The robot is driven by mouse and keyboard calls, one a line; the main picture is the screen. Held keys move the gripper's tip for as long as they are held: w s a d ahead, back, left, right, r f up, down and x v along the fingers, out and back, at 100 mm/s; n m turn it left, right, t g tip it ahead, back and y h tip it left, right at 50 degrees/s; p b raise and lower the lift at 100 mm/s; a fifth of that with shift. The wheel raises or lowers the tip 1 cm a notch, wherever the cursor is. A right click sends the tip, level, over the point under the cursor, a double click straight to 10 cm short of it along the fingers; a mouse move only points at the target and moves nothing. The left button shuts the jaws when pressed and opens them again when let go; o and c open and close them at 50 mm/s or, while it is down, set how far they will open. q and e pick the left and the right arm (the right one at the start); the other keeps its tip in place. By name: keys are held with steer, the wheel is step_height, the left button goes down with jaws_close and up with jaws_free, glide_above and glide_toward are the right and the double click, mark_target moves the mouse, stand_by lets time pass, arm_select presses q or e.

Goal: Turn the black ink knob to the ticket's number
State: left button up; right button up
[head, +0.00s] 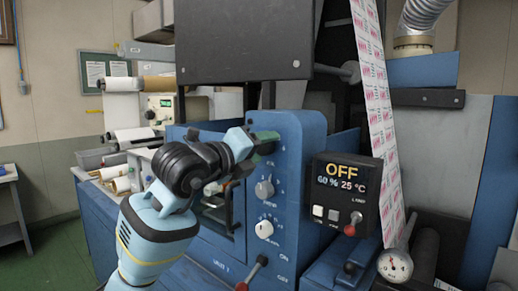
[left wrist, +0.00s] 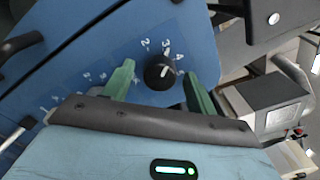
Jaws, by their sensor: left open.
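The black ink knob (left wrist: 160,72) sits on the blue panel in the left wrist view, with a short white pointer mark on its face. The mark points up and right, toward the printed 3 and 4; I cannot tell exactly which. My left gripper (left wrist: 159,78) is open, its green fingers on either side of the knob, with gaps visible. In the head view my left gripper (head: 265,143) is at the top of the blue panel (head: 305,150) and hides the black knob. No ticket that I can make out is in view. My right gripper is not in view.
Below the gripper are a grey knob (head: 264,188) and a white knob (head: 264,229). A red-tipped lever (head: 263,260) stands lower down. A black display box (head: 345,190) reading OFF, 60 % and 25 °C is to the right, near the printed web (head: 375,100) and a gauge (head: 395,265).

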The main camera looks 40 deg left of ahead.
arm_select(q)
steer(key=c, duration=1)
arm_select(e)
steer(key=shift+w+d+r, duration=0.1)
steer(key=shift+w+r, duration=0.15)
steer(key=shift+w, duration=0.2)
